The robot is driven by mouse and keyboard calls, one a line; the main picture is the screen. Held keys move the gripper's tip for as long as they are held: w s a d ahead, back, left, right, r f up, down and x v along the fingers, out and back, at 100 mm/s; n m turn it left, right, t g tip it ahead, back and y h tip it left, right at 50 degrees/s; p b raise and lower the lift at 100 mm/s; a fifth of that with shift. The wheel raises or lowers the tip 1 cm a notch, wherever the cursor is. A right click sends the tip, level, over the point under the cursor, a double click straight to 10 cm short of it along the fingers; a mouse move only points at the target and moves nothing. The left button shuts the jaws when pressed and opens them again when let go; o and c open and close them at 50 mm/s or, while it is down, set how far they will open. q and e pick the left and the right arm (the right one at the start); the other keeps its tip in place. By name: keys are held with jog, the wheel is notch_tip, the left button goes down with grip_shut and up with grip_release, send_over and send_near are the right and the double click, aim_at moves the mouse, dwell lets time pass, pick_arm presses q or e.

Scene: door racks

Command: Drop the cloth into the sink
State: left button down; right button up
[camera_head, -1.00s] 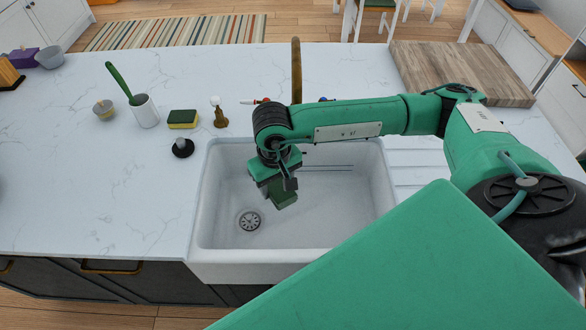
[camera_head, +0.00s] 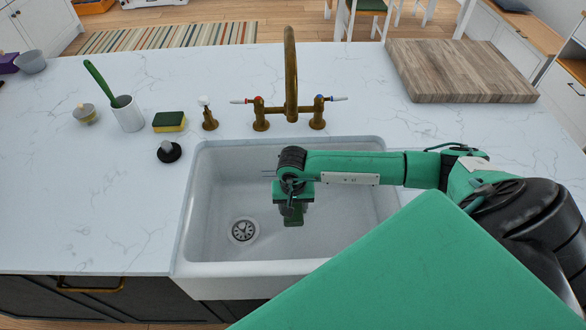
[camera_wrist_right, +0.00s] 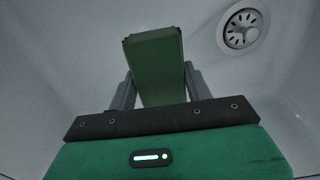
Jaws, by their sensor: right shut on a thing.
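The cloth (camera_wrist_right: 155,62) is a green, block-like piece between the two fingers of my right gripper (camera_wrist_right: 160,92) in the wrist view. In the head view, the right gripper (camera_head: 292,203) points down inside the white sink (camera_head: 348,218), and the cloth shows only as a small dark green end below it. The right gripper is shut on the cloth, which hangs within the basin, to the right of the drain (camera_head: 243,230). I cannot tell whether the cloth touches the sink floor. My left gripper is not in view.
A brass faucet (camera_head: 291,85) stands behind the sink. A yellow-green sponge (camera_head: 169,122), a black stopper (camera_head: 169,152) and a white cup with a green brush (camera_head: 127,113) are on the left counter. A wooden board (camera_head: 455,72) lies at the back right.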

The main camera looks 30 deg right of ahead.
notch_tip(320, 180, down, 9)
jog(key=shift+f+p, duration=0.1)
jog(key=shift+p, duration=1.05)
jog(key=shift+f+b, duration=0.55)
jog(key=shift+b, duration=0.25)
jog(key=shift+f, duration=0.1)
jog(key=o, duration=0.9)
jog(key=shift+o, duration=0.2)
